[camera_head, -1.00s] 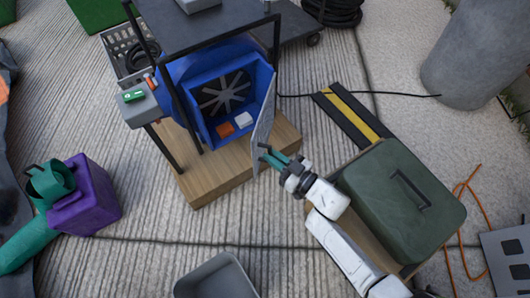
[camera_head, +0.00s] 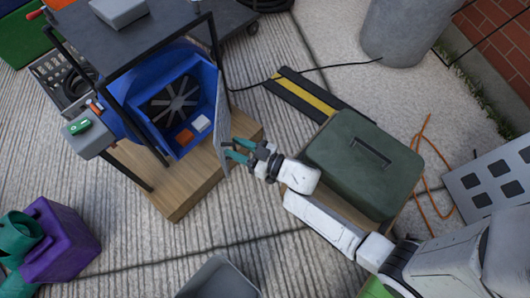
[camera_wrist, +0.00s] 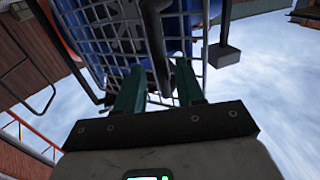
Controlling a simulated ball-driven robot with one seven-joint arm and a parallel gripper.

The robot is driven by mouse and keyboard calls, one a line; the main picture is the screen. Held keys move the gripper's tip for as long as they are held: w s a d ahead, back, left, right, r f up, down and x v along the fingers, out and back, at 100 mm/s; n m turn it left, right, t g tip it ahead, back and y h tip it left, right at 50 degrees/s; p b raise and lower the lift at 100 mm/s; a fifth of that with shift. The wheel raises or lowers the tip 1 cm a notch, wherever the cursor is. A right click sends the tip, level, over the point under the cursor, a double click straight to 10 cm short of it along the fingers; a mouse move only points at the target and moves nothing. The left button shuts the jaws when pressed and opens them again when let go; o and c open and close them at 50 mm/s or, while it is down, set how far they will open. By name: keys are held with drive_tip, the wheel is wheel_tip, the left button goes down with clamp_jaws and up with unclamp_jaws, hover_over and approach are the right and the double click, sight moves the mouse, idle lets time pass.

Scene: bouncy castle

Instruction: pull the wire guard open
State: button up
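The wire guard (camera_head: 222,120) is a thin grey grid panel on the right side of the blue blower housing (camera_head: 140,100). It stands swung out from the opening, seen nearly edge-on, and the fan (camera_head: 174,103) is exposed. My gripper (camera_head: 229,149) is at the guard's outer right face, near its lower end. In the wrist view the grid (camera_wrist: 105,35) fills the upper middle. The two teal fingers (camera_wrist: 159,80) are apart, with a dark upright bar (camera_wrist: 157,45) showing between them. I cannot tell whether they touch it.
An orange block (camera_head: 184,137) and a white block (camera_head: 201,123) lie inside the housing. A wooden platform (camera_head: 190,190) is under the blower. A green case (camera_head: 365,165) sits close to my arm. Ribbed floor between is clear.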

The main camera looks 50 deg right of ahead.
drive_tip(key=s+r+p, duration=0.7)
drive_tip(key=s+r, duration=0.4)
drive_tip(key=s, duration=0.3)
drive_tip(key=shift+a, duration=0.4)
drive_tip(key=shift+c, duration=0.4)
